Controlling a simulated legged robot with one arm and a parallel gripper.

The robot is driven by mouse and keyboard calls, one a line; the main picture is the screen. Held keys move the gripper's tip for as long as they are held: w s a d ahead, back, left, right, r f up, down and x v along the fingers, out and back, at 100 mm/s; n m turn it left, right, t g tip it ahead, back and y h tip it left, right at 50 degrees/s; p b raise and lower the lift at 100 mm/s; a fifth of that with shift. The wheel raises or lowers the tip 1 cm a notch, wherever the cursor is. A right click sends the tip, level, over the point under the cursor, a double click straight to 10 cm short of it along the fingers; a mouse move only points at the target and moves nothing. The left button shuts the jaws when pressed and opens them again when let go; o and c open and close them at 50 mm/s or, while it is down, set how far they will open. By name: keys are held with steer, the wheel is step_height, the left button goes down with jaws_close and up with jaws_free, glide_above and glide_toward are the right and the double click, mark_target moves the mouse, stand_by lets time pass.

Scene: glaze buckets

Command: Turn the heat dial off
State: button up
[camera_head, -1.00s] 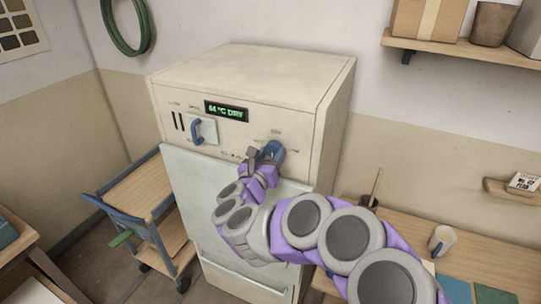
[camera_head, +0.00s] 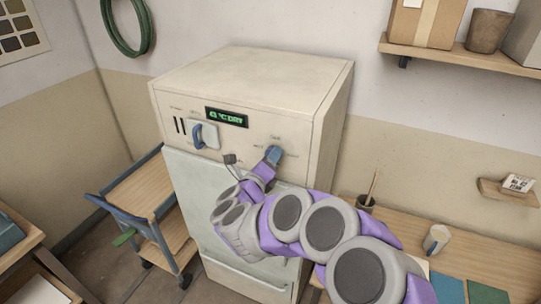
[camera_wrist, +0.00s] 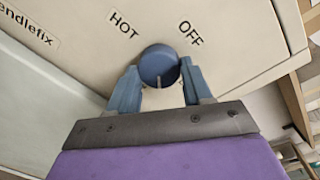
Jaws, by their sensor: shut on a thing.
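The heat dial (camera_wrist: 158,62) is a round blue knob on the cream front panel, with a pale tick on the side toward my gripper. The printed labels HOT (camera_wrist: 123,25) and OFF (camera_wrist: 190,33) sit beyond it in the wrist view, HOT to the left and OFF to the right. My gripper (camera_wrist: 159,74) is shut on the dial, one blue finger on each side. In the head view my gripper (camera_head: 272,156) is at the right of the cabinet's upper panel (camera_head: 165,108) and hides most of the dial.
A green-lit display (camera_head: 227,118) and a blue handle on a pale plate (camera_head: 210,134) are left of the dial. A wooden cart (camera_head: 140,190) stands left of the cabinet. A workbench (camera_head: 500,245) with a cup (camera_head: 436,240) is at right.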

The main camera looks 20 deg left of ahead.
steer(key=shift+s+a+f+n+h+p, duration=0.1)
steer(key=shift+n+h+p, duration=0.25)
steer(key=shift+n+p, duration=3.35)
steer(key=shift+w+a+n+h+p, duration=0.1)
steer(key=shift+n+h+p, duration=0.2)
steer(key=shift+n+p, duration=3.4)
steer(key=shift+s+a+f+n+h+p, duration=0.1)
steer(key=shift+n+h+p, duration=0.25)
steer(key=shift+n+p, duration=3.35)
steer(key=n+b, duration=0.3)
steer(key=o, duration=1)
steer(key=shift+a, duration=0.2)
steer(key=shift+o, duration=0.2)
steer(key=shift+r, duration=0.1)
steer(key=shift+d, duration=0.1)
